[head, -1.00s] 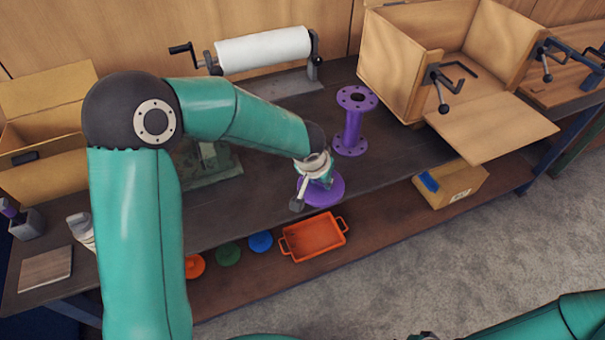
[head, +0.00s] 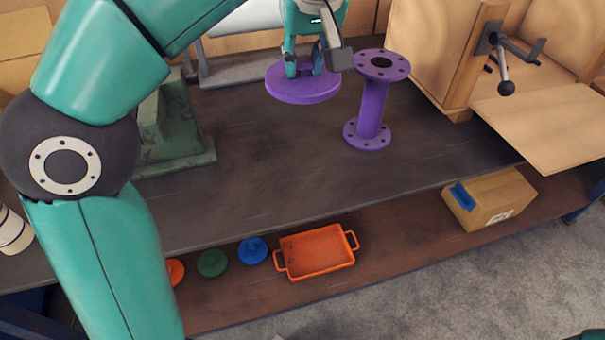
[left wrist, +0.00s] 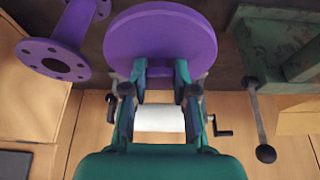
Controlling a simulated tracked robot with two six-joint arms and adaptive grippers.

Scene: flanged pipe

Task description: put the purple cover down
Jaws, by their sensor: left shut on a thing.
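The purple cover (head: 303,88) is a round disc with a raised grip on top. My left gripper (head: 304,68) is shut on that grip and holds the cover roughly level, just left of the purple flanged pipe (head: 372,100). In the left wrist view the cover (left wrist: 160,40) fills the top middle, between and beyond the fingertips of my left gripper (left wrist: 160,72). The pipe stands upright on the dark bench (head: 270,150), and its top flange is bare. The cover appears to be above the bench. My right gripper is not in view.
A green machine base (head: 175,130) stands on the bench at left. A wooden box (head: 440,50) with a crank stands at right. The lower shelf holds an orange tray (head: 318,252), several coloured discs and a carton (head: 490,198). The bench front is clear.

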